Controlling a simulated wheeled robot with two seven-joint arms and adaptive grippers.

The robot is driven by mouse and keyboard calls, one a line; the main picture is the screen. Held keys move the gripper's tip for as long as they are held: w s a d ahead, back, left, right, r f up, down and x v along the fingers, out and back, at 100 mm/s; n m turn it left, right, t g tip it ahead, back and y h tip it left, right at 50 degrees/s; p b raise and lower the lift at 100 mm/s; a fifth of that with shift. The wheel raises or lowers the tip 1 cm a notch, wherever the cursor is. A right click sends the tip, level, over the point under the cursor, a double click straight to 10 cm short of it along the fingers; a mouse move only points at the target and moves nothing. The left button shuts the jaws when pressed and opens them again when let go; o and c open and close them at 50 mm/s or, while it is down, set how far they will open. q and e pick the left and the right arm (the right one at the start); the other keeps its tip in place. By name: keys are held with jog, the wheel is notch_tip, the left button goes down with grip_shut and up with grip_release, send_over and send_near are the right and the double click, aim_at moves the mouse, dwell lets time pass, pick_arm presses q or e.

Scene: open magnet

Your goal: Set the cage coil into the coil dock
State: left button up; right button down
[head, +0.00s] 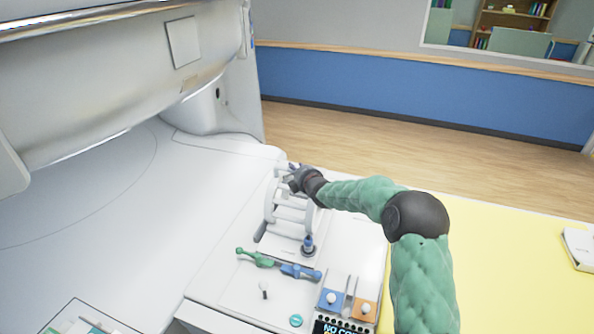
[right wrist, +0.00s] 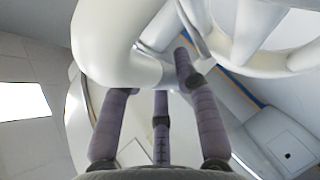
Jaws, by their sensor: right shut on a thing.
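The cage coil (head: 291,212), a white open frame of bars and rings, stands near the far end of the white table top. My right gripper (head: 296,178) is shut on its upper part; in the right wrist view its purple fingers (right wrist: 152,85) close around a thick white tube of the coil (right wrist: 115,45). A pale plate (head: 285,247) lies at the coil's foot, with a dark blue plug-like post (head: 308,244) at its near right. I cannot tell whether this plate is the coil dock, or whether the coil touches it. My left gripper is not in view.
Nearer lie a green-and-blue jointed piece (head: 277,264), a small grey peg (head: 264,290) and a teal disc (head: 296,320). A panel with blue (head: 331,300) and orange (head: 364,309) squares and a display is at right. The scanner bore (head: 110,75) bounds the left.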

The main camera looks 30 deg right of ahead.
jog(key=shift+f, duration=0.1)
jog(key=shift+f, duration=0.25)
jog(key=shift+b, duration=0.3)
